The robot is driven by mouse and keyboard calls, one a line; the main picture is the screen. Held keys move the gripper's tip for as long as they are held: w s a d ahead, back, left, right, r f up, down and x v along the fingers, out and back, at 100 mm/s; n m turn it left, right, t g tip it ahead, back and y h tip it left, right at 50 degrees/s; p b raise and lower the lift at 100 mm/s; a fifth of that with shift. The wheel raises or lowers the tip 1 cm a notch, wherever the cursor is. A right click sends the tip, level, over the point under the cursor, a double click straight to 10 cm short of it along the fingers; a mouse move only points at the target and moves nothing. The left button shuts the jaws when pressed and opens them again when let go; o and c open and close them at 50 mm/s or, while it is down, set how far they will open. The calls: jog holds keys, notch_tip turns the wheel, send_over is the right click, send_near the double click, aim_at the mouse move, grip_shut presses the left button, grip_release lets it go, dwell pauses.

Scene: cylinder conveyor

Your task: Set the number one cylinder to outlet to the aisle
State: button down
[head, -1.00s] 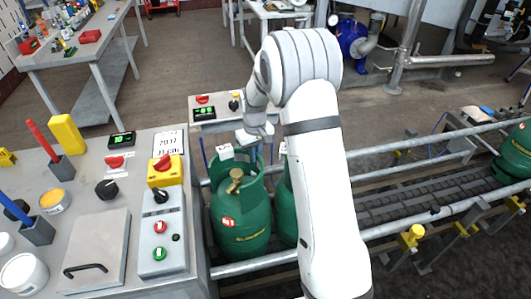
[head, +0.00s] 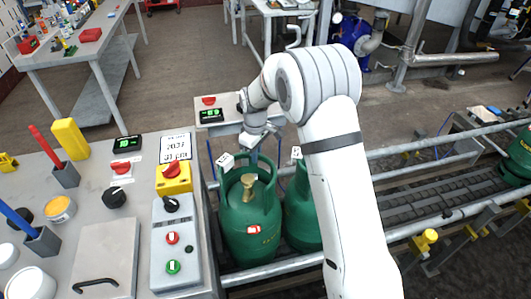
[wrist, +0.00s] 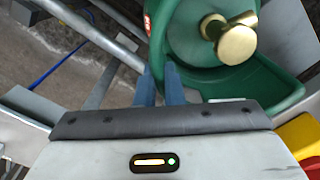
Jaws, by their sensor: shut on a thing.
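A green gas cylinder (head: 248,228) with a brass valve (head: 249,182) stands upright on the conveyor beside the left control panel. A small red and white label faces the front, and a white tag (head: 226,160) sits at its collar; I cannot read a number. My gripper (head: 254,153) is at the far side of its collar. In the wrist view, the blue-grey fingers (wrist: 160,84) are shut on the collar rim, with the brass valve (wrist: 231,38) beyond them. A second green cylinder (head: 301,212) stands close to the right, partly hidden by my arm.
The roller conveyor (head: 420,194) runs right between metal rails, with another green cylinder (head: 518,155) at the far right. The control panel (head: 130,210) has switches and buttons. A small display box (head: 212,115) stands behind the cylinder. A stretch of rollers right of my arm is clear.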

jog(key=shift+w+r, duration=0.1)
jog(key=c, duration=1.5)
grip_release()
jog(key=shift+c, duration=0.2)
notch_tip(320, 180, up, 8)
jog(key=shift+f, duration=0.15)
